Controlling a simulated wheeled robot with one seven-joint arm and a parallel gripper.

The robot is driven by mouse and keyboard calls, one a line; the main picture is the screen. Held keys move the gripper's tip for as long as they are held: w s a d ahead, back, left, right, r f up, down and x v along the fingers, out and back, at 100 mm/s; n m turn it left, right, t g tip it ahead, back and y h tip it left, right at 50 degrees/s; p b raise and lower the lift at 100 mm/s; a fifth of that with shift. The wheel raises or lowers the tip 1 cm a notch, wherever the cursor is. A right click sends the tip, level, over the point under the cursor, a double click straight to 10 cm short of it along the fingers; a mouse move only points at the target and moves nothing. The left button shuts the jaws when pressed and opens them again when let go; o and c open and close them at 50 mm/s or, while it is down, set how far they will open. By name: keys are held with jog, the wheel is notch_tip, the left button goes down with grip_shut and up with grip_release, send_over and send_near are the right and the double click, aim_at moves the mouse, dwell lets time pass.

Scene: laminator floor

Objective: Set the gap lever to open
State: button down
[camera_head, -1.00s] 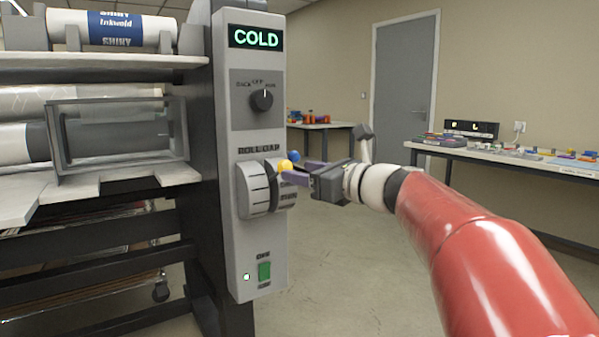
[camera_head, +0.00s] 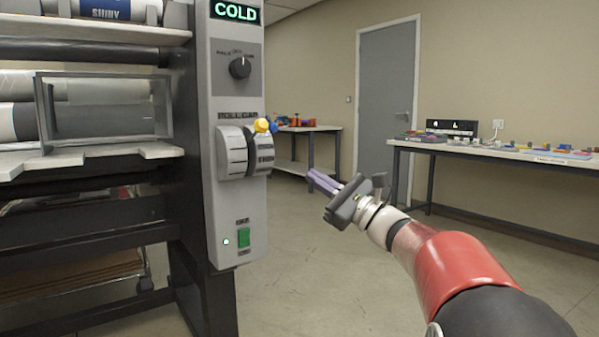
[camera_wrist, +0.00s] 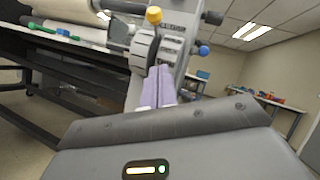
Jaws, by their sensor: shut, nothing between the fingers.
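The grey control column (camera_head: 233,95) carries two side-by-side ribbed grey drums (camera_head: 232,152) under a label that seems to read "ROLL GAP". A yellow knob (camera_head: 261,125) and a blue knob (camera_head: 273,127) stick out near the top of the drums. In the wrist view the yellow knob (camera_wrist: 154,15) is above the left drum, and the blue knob (camera_wrist: 204,50) is to the right on a dark stem. My gripper (camera_head: 312,178) is shut and empty, with purple fingers, apart from both knobs and lower right of them. In the wrist view its fingers (camera_wrist: 158,82) point toward the drums.
Above are a "COLD" display (camera_head: 236,12) and a rotary switch (camera_head: 240,67); below is a green switch (camera_head: 243,237). The laminator's rolls and shelves (camera_head: 85,162) stand left. A long table (camera_head: 480,150) and a small table (camera_head: 310,130) stand behind. The floor between is clear.

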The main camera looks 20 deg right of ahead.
send_near(251, 139)
jog(key=shift+w+a+r+p, duration=0.15)
jog(key=shift+a+r+p, duration=0.1)
jog(key=shift+r, duration=0.45)
jog(key=shift+w+a+r+p, duration=0.15)
jog(key=shift+r+p, duration=0.05)
jog(key=shift+r, duration=0.45)
jog(key=shift+w+a+r+p, duration=0.15)
jog(key=shift+a+r+p, duration=0.1)
jog(key=shift+r, duration=0.45)
jog(key=r+p, duration=0.1)
jog(key=p, duration=0.2)
jog(key=r+m+g+h+p, duration=0.1)
jog(key=p, duration=0.2)
jog(key=shift+w+r+h, duration=0.3)
jog(key=shift+w+r, duration=0.05)
jog(key=shift+a+f, duration=0.1)
jog(key=shift+f, duration=0.05)
